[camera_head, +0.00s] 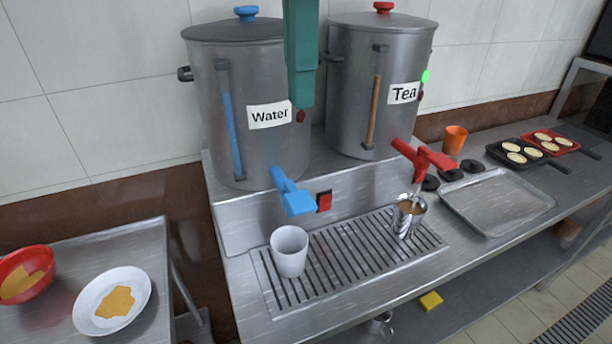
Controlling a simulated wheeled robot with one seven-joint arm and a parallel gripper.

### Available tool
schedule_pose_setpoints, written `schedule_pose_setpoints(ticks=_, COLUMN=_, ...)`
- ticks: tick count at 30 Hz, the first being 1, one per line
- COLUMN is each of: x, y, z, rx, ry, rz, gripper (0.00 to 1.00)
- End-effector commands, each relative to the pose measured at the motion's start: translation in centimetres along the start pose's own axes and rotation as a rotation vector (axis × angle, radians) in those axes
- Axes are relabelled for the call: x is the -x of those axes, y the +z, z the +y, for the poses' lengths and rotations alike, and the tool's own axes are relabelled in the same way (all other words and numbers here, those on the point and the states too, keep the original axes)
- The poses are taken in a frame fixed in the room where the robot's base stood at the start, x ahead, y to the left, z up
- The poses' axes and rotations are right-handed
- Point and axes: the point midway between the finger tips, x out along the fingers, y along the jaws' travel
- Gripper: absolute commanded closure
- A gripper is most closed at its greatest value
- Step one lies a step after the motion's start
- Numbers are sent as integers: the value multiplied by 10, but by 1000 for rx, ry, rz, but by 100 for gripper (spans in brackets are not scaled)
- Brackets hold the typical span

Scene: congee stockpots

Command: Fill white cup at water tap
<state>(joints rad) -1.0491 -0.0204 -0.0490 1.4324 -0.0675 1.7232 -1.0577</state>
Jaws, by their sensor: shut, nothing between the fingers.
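The white cup (289,262) stands upright on the slotted drip grate, below and slightly in front of the blue water tap (292,195). Its inside looks pale, and I see no stream falling into it. The tap sits low on the steel pot labelled Water (190,75).
The Tea pot (345,120) has a red tap (424,158) above a metal cup (408,216) with brown liquid. The drip grate (340,285) has room between the cups. A steel tray (500,200) and orange cup (455,140) are right; a white plate (88,323) is left.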

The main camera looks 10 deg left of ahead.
Motion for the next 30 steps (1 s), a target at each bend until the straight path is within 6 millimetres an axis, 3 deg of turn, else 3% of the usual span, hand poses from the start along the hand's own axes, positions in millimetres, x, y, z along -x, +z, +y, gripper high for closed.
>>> schedule_pose_setpoints(ticks=10, x=-10, y=1, z=0, rx=-3, ry=-2, rz=0, gripper=100)
schedule_pose_setpoints(ticks=30, x=-101, y=1, z=-2, rx=-2, ry=-2, rz=-2, gripper=100)
